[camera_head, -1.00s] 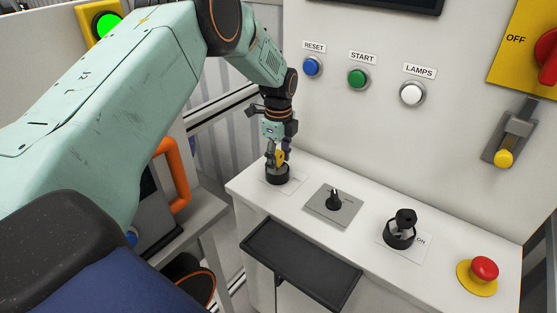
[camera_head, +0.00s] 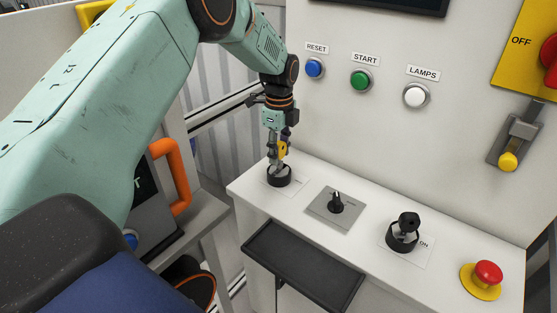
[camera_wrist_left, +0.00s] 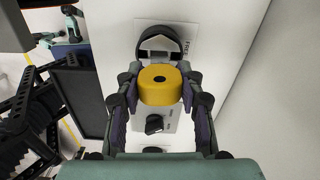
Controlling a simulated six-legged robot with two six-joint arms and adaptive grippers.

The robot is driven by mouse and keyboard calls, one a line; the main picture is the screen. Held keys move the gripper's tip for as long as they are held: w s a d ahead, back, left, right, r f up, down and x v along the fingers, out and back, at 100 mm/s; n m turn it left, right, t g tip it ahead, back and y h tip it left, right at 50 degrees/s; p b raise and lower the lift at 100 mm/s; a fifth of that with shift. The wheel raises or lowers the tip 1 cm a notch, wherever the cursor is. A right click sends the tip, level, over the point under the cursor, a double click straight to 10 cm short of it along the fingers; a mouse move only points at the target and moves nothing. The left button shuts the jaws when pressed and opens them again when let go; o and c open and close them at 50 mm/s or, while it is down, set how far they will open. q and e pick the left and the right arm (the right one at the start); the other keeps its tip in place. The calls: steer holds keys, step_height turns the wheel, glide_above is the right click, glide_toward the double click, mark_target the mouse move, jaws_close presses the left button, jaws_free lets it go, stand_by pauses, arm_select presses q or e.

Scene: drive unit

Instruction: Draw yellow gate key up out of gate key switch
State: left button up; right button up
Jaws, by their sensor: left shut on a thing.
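The yellow gate key (camera_head: 284,148) is held in my left gripper (camera_head: 281,152), whose fingers are shut on its head. The black round gate key switch (camera_head: 279,176) is directly below, at the left end of the white console ledge. A grey shank shows between the key head and the switch; I cannot tell whether its tip is clear of the switch. In the left wrist view the yellow key head (camera_wrist_left: 160,86) sits between both fingers, with the black switch ring (camera_wrist_left: 160,45) beyond it beside a label reading FREE.
Right along the white ledge (camera_head: 250,200) are a black rotary knob (camera_head: 336,202), a black-headed switch (camera_head: 404,230) marked ON and a red emergency button (camera_head: 487,273). A black tray (camera_head: 300,262) hangs in front. Several push buttons line the upright panel.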

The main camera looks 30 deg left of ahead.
arm_select(q)
step_height(320, 180, up, 6)
steer(key=shift+r, duration=0.45)
steer(key=shift+r+p, duration=0.45)
steer(key=shift+p, duration=0.05)
steer(key=shift+s+r+p, duration=0.1)
steer(key=shift+r+p, duration=0.8)
steer(key=shift+p, duration=0.05)
steer(key=shift+r+p, duration=1.05)
steer(key=shift+p, duration=0.05)
